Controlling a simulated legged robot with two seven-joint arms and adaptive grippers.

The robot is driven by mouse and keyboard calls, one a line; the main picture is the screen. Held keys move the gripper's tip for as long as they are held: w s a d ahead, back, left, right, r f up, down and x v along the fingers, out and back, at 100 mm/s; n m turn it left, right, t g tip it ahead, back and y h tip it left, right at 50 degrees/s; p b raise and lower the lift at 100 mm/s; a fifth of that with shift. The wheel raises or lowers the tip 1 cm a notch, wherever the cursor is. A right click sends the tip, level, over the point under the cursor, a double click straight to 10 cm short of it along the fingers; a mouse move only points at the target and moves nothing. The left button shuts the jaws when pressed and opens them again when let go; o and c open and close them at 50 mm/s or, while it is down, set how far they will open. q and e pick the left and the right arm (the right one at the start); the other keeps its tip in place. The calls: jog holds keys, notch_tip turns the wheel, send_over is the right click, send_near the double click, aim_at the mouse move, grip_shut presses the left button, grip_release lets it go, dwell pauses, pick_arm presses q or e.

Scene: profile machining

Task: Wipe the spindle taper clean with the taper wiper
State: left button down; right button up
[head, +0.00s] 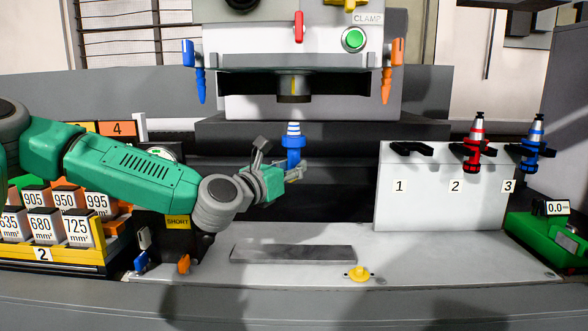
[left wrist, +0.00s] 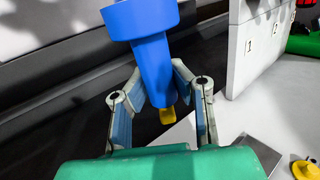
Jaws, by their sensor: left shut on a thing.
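The taper wiper (head: 292,147) is blue with a white-striped top and stands upright in my left gripper (head: 290,172). In the left wrist view, the fingers of the left gripper (left wrist: 160,100) are closed around the blue body of the wiper (left wrist: 148,45), and a yellow tip shows at its lower end. The spindle (head: 293,88) is a dark cylinder under the machine head, with its opening facing down. The wiper is below the spindle, roughly in line with it in the picture, with a visible gap between them. The inside of the taper is hidden. My right gripper is not in view.
A white rack (head: 440,205) on the right holds a red toolholder (head: 473,150) at 2 and a blue one (head: 533,145) at 3; fork 1 is empty. Blue (head: 200,85) and orange (head: 387,85) nozzles flank the spindle. A grey bar (head: 293,254) lies on the table.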

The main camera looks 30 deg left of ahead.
aim_at(289, 135)
pick_arm(q)
jog(key=shift+r+p, duration=2.2)
jog(key=shift+r, duration=1.35)
jog(key=shift+f+b, duration=0.1)
jog(key=shift+b, duration=0.45)
dwell(0.9)
dwell(0.6)
jog(key=m+g+h+b, duration=0.1)
jog(key=m+h+b, duration=0.2)
jog(key=h+b, duration=0.1)
jog(key=shift+f+h, duration=0.1)
jog(key=shift+h, duration=0.6)
jog(key=shift+r, duration=0.2)
